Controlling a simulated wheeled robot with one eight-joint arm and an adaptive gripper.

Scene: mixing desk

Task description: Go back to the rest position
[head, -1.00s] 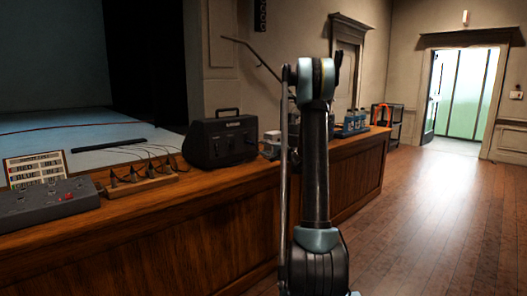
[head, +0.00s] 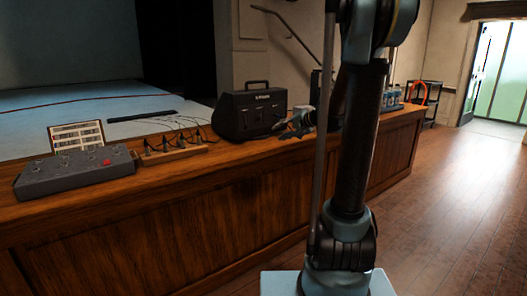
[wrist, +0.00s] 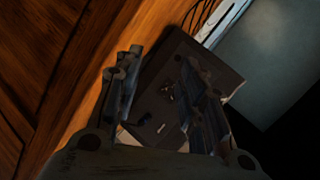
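My arm stands tall in the middle of the head view and hides part of the desk. My gripper (head: 298,122) shows small in the head view, at the right of the black case (head: 262,112), over the wooden desk (head: 230,190). In the wrist view my gripper (wrist: 160,62) has its two dark fingers spread apart, with nothing held between them. The dark case (wrist: 180,70) lies beyond the fingers there; I cannot tell the exact gap.
A grey control box (head: 78,172) with a red button and a strip with cables (head: 175,155) sit on the desk at left. Open wooden floor (head: 450,190) lies right of the desk.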

